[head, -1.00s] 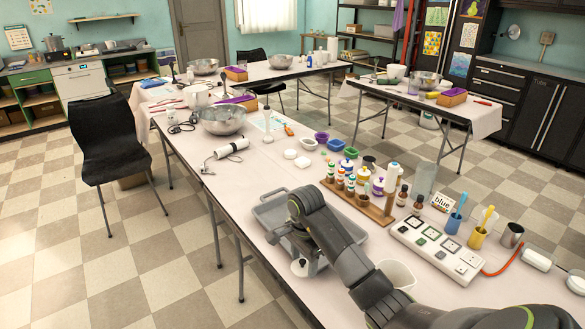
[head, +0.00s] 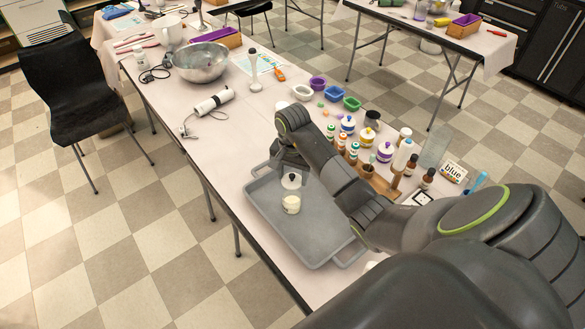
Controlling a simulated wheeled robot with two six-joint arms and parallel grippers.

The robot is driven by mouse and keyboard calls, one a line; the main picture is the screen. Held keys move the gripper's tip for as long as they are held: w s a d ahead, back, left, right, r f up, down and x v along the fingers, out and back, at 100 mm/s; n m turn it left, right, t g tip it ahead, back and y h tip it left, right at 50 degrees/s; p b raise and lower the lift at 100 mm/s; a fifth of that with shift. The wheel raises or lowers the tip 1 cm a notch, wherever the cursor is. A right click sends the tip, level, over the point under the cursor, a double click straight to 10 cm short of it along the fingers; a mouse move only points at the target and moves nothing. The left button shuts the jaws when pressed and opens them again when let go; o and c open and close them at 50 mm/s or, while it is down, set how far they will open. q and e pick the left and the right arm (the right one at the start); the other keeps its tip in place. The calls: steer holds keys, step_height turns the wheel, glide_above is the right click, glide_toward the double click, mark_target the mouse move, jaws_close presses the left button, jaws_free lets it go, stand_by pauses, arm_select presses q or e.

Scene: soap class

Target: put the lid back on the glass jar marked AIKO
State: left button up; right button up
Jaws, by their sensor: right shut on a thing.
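A small glass jar (head: 291,204) with pale contents stands upright in the grey tray (head: 262,213). Its label is too small to read. A pale round lid (head: 291,182) is directly over the jar's mouth. I cannot tell whether the lid touches the rim or hangs just above it. My right gripper (head: 291,172) comes down from above and is shut on the lid's top; its fingers are partly hidden by my arm. My left gripper is not in view.
Several small bottles and lidded jars (head: 385,152) stand right of my right arm, some in a wooden rack (head: 378,181). Coloured bowls (head: 333,93) sit behind. A white cylindrical device (head: 214,100) with a cord and a metal bowl (head: 201,62) lie farther back. The tray's front part is empty.

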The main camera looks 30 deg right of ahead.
steer(key=shift+f+b, duration=0.3)
steer(key=shift+f, duration=0.35)
step_height(320, 180, down, 2)
steer(key=shift+w+d+f+b, duration=0.1)
steer(key=shift+f+b, duration=0.15)
steer(key=shift+b, duration=0.45)
steer(key=shift+f+b, duration=0.75)
steer(key=shift+f, duration=0.1)
steer(key=shift+f+b, duration=0.5)
steer(key=shift+f+b, duration=0.15)
steer(key=shift+b, duration=0.75)
stand_by(0.4)
steer(key=o, duration=1.5)
